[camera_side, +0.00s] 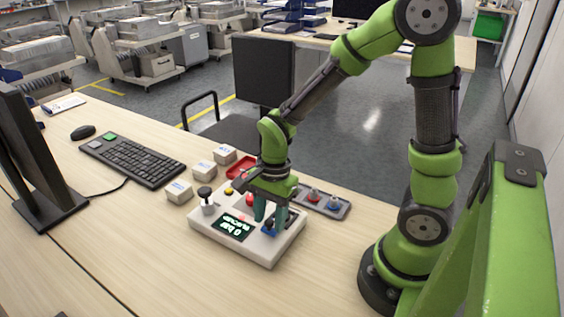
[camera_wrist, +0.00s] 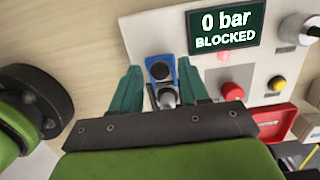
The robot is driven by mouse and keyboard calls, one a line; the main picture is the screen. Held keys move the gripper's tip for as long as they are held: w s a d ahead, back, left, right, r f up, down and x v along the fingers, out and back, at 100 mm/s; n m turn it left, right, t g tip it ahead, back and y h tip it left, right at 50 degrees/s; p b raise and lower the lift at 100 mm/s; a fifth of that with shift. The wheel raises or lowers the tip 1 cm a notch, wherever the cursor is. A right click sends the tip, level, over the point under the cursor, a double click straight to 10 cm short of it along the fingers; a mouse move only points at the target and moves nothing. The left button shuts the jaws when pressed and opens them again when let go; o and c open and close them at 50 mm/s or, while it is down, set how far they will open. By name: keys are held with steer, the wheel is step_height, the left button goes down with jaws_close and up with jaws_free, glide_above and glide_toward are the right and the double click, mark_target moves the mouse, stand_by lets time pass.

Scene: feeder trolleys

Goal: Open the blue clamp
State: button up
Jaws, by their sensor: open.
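The blue clamp (camera_wrist: 160,66) is mounted on a white control box (camera_wrist: 160,38). It has a blue body with dark round parts and a silver cylindrical piece (camera_wrist: 167,98) at its near end. My gripper (camera_wrist: 162,80) is open, with one teal finger on each side of the clamp. Whether the fingers touch it I cannot tell. In the side view my gripper (camera_side: 270,221) points down over the box, and the clamp (camera_side: 268,230) is partly hidden by the fingers. The display (camera_wrist: 226,29) reads "0 bar BLOCKED".
A red button (camera_wrist: 232,91), a yellow button (camera_wrist: 277,83) and a dark-topped knob (camera_side: 205,194) are also on the box. A grey tray (camera_side: 343,212) with red and blue parts lies behind right. A red tray (camera_side: 240,166), small white boxes (camera_side: 179,191) and a keyboard (camera_side: 132,160) stand nearby.

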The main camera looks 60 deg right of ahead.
step_height(320, 180, up, 7)
steer(key=d, duration=0.2)
stand_by(0.4)
